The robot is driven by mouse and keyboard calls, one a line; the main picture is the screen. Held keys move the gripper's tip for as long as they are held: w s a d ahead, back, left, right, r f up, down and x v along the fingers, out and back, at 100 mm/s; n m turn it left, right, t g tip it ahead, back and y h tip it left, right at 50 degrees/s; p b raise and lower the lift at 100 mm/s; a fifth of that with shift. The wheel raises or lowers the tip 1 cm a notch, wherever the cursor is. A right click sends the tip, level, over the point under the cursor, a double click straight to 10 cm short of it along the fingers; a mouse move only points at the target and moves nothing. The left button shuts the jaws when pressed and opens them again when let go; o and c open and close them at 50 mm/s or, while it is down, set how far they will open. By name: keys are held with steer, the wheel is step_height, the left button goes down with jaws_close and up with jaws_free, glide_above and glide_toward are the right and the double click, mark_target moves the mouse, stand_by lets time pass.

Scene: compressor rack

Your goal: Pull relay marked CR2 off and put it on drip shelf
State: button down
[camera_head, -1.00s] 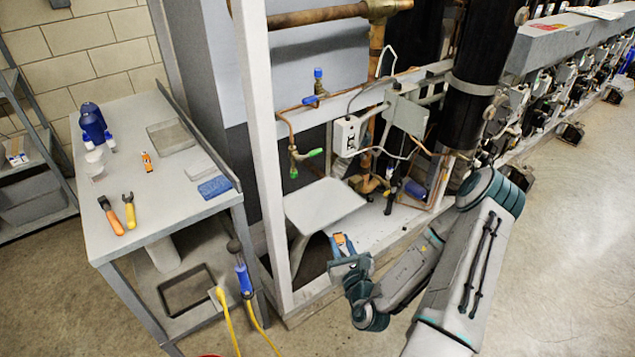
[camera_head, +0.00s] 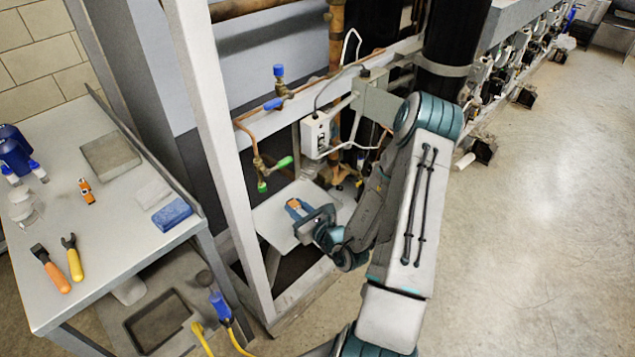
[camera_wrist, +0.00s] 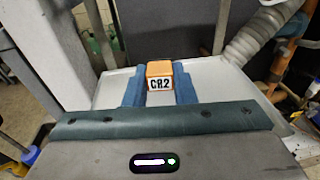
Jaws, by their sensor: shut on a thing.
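The relay marked CR2 (camera_wrist: 159,76) is a small orange block with a white label, and its label faces the wrist camera. My gripper (camera_wrist: 159,88) is shut on it, with a blue finger on each side. In the head view my gripper (camera_head: 298,208) is inside the rack frame, over the pale drip shelf (camera_head: 268,218). The relay shows there as a small orange spot between the fingers. The drip shelf (camera_wrist: 212,90) lies behind and around the relay in the wrist view. I cannot tell whether the relay touches it.
A white control box (camera_head: 316,135) and copper pipes with a green-tipped valve (camera_head: 283,163) are above the shelf. A white rack post (camera_head: 215,130) stands left of it. A cart (camera_head: 130,235) at left holds tools, bottles, a blue sponge (camera_head: 171,214) and another small orange item (camera_head: 86,190).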

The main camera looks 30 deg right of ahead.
mark_target(321, 204)
steer(key=d+r+n+g+y, duration=0.1)
steer(key=d, duration=0.1)
steer(key=w+d+r+n+g+y, duration=0.1)
steer(key=d, duration=0.2)
steer(key=w+d+r+n+g+y, duration=0.1)
steer(key=d, duration=0.2)
steer(key=shift+r+g, duration=0.3)
steer(key=shift+d+f+b, duration=0.1)
steer(key=shift+f+b, duration=2.4)
steer(key=shift+f, duration=1.2)
steer(key=shift+f+b, duration=0.3)
steer(key=shift+b, duration=0.05)
steer(key=c, duration=1.1)
jaws_free()
